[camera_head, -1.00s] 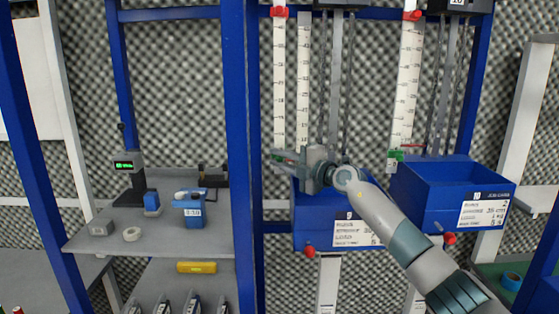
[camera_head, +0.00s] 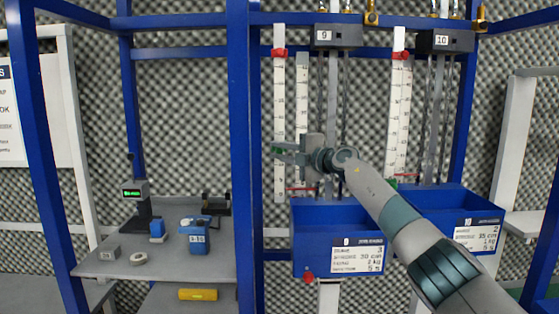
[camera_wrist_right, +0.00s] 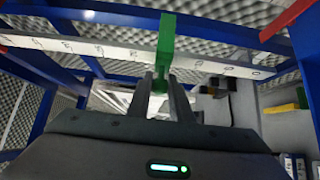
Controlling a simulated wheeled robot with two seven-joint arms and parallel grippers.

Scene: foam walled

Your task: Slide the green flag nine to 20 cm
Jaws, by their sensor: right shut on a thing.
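My right gripper (camera_head: 285,152) reaches the left white scale of station nine, with its arm coming from the lower right. It is shut on the green flag (camera_wrist_right: 166,42), which stands between the two fingers in the right wrist view and crosses the white scale (camera_wrist_right: 105,50). In the head view only a small green bit of the flag (camera_head: 277,150) shows at the fingertips. The scale (camera_head: 280,110) stands upright; its numbers are too small to read surely. A red flag (camera_head: 279,52) sits higher on it. My left gripper is not in view.
The blue bin of station nine (camera_head: 311,248) is below the gripper. Station ten's bin (camera_head: 431,198) and scale (camera_head: 398,110) are to the right. A blue post (camera_head: 238,150) stands just left of the scale. A grey shelf (camera_head: 165,265) holds small items further left.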

